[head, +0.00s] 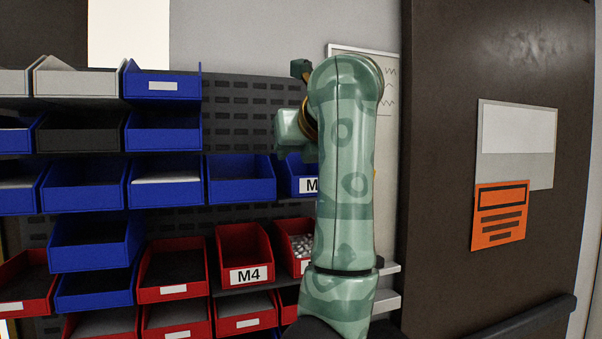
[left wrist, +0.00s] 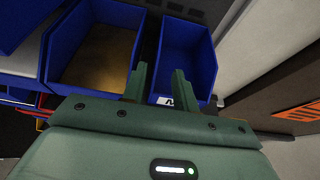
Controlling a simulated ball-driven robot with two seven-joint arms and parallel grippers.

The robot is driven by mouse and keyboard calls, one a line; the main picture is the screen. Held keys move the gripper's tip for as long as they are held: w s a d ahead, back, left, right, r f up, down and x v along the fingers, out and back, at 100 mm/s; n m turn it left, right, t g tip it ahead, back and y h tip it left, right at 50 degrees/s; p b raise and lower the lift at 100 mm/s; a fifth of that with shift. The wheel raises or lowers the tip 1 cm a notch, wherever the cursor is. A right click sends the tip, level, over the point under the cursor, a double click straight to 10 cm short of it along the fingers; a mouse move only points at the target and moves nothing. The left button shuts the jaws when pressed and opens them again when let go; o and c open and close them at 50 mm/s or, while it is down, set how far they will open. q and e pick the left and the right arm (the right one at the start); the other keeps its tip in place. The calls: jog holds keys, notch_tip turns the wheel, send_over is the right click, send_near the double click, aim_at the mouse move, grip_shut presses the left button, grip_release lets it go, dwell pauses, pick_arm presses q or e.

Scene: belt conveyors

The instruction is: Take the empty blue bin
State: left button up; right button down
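In the left wrist view my left gripper (left wrist: 160,77) is open. Contact cannot be told. The right-hand blue bin (left wrist: 187,54) has a white label starting with "M" and its visible inside looks bare. The left-hand blue bin (left wrist: 112,16) is wider in view, with a brownish floor. In the head view the labelled blue bin (head: 298,183) is partly hidden behind my left arm, beside an unlabelled blue bin (head: 240,192). The left fingers are hidden there. My right gripper is not in view.
More blue bins (head: 85,200) fill the rack to the left. Red bins (head: 248,276) stand below, one marked "M4", another holding small pale parts. A perforated panel (head: 240,110) shows above. A dark door-like panel (head: 440,150) with notices stands at right.

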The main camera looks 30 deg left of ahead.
aim_at(286, 161)
pick_arm(q)
jog(key=shift+a, duration=0.25)
jog(key=p+x, duration=0.2)
jog(key=x, duration=0.3)
jog(key=shift+f+p, duration=0.15)
jog(key=shift+p, duration=0.15)
jog(key=shift+a+f, duration=0.1)
jog(key=shift+a, duration=0.05)
jog(key=shift+s+d, duration=0.15)
jog(key=shift+d, duration=0.1)
jog(key=shift+c, duration=0.6)
grip_shut()
